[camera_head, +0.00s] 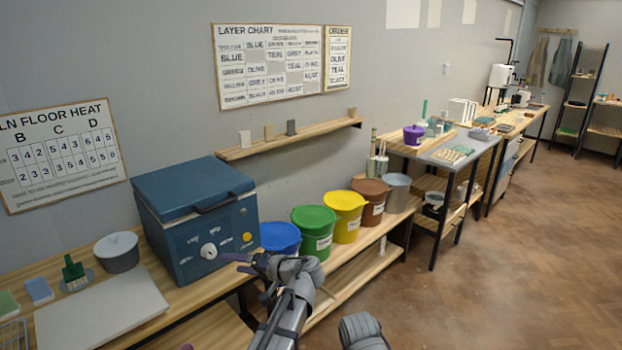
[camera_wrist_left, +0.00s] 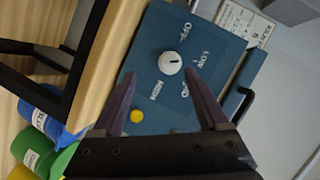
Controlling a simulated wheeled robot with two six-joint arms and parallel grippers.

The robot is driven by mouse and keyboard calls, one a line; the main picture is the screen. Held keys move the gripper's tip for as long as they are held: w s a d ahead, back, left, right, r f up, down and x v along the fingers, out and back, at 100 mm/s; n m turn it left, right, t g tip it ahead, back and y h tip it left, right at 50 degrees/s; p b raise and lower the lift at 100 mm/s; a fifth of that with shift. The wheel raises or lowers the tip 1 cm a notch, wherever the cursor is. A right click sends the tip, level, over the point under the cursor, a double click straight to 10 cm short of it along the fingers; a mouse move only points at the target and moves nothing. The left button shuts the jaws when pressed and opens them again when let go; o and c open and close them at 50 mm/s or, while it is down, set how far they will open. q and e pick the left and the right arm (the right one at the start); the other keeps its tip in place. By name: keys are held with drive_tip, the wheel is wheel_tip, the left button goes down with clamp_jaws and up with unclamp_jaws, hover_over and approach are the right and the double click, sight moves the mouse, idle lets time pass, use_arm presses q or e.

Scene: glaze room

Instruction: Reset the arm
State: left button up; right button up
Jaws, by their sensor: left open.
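My left gripper (camera_head: 240,263) is open and empty in front of the blue kiln (camera_head: 200,216), near the kiln's lower right corner. In the left wrist view its two dark fingers (camera_wrist_left: 160,76) are spread apart before the kiln's front panel (camera_wrist_left: 178,100). The white dial (camera_wrist_left: 171,63) shows between the fingertips, and a yellow button (camera_wrist_left: 137,116) lies lower, near one finger. The dial also shows in the head view (camera_head: 208,251). I see no contact between the fingers and the kiln.
Blue (camera_head: 280,237), green (camera_head: 314,229), yellow (camera_head: 345,213) and brown (camera_head: 371,198) buckets stand right of the kiln, close beyond my left arm. A grey pot (camera_head: 117,252) and a pale board (camera_head: 100,312) are on the bench at left. The floor (camera_head: 500,250) at right is clear.

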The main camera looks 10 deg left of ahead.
use_arm(q)
drive_tip(key=s+d+f+m+g+h+p, duration=0.2)
drive_tip(key=s+d+h, duration=0.4)
drive_tip(key=s+d, duration=0.4)
drive_tip(key=s+d+f+m+g+h+p, duration=0.3)
drive_tip(key=s+d+f+h+p, duration=0.2)
drive_tip(key=s+d, duration=0.6)
drive_tip(key=shift+s+f+h, duration=0.55)
drive_tip(key=shift+s+h, duration=0.25)
drive_tip(key=shift+h, duration=0.1)
drive_tip(key=shift+d, duration=0.1)
drive_tip(key=shift+c, duration=0.4)
